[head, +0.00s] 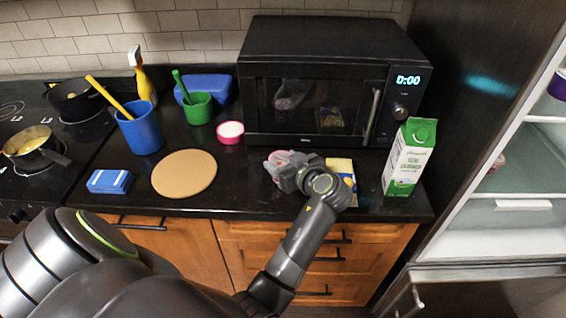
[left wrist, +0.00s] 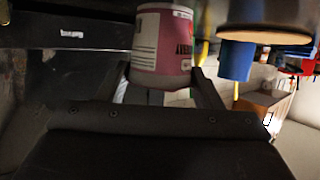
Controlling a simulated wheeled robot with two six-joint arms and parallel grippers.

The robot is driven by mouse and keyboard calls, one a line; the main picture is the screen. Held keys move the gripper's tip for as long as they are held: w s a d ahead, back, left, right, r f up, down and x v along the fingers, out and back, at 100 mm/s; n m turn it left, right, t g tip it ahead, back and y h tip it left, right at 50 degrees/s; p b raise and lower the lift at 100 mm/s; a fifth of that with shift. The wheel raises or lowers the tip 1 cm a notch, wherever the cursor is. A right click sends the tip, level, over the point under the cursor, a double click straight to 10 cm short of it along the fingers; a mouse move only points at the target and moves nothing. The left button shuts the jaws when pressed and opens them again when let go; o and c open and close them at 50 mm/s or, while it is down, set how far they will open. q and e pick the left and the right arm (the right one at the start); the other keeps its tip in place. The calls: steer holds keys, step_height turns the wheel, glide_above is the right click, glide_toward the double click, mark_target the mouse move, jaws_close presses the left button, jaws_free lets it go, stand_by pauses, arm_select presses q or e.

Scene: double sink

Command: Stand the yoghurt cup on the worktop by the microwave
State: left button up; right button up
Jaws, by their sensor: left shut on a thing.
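My left gripper (head: 284,172) is low over the worktop (head: 235,203), just in front of the microwave (head: 262,62). It is shut on the yoghurt cup (head: 277,155), which is mostly hidden behind the gripper in the head view. In the left wrist view the cup (left wrist: 162,40) shows a pink and white label with dark print, between the two fingers (left wrist: 161,75). I cannot tell whether the cup's base touches the worktop. My right gripper is not in view.
A pink tub (head: 230,132), a round board (head: 184,173), a blue utensil cup (head: 141,130) and a blue packet (head: 109,181) are to the left. Worktop between board and gripper is clear.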

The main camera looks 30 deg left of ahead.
arm_select(q)
steer(key=shift+f, duration=0.7)
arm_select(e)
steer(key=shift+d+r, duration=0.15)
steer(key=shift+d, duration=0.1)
arm_select(q)
steer(key=o, duration=1.1)
steer(key=shift+f, duration=0.1)
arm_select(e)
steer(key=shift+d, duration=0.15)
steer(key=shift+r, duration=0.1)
